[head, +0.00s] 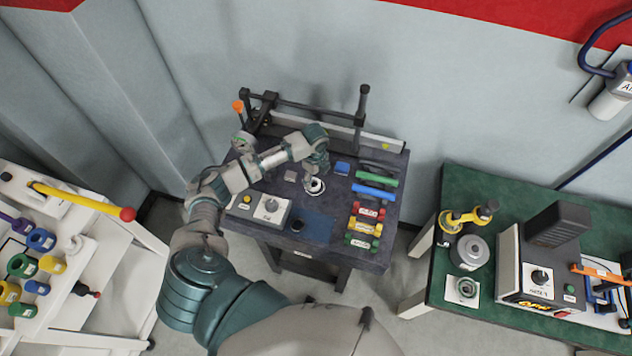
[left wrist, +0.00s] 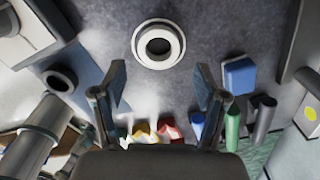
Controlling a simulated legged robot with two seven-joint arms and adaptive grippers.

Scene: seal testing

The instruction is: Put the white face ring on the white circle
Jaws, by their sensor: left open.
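A round white piece with a dark centre (head: 315,187) lies flat on the dark table under my left gripper. The left wrist view shows it as a white ring (left wrist: 140,46) around a paler inner rim and a dark hole. I cannot tell whether this is the face ring alone or a ring lying on a white circle. My left gripper (head: 316,177) is open, with nothing between its fingers (left wrist: 160,84). In the left wrist view the white piece is beyond the fingertips, centred between them and apart from both. My right gripper is out of view.
On the dark table (head: 376,259) are a grey knob box (head: 270,209), a blue block (head: 342,168), green and blue bars (head: 376,180) and several coloured labelled blocks (head: 364,225). A black frame (head: 310,107) stands behind. A green bench (head: 460,190) is at right, a white cart at left.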

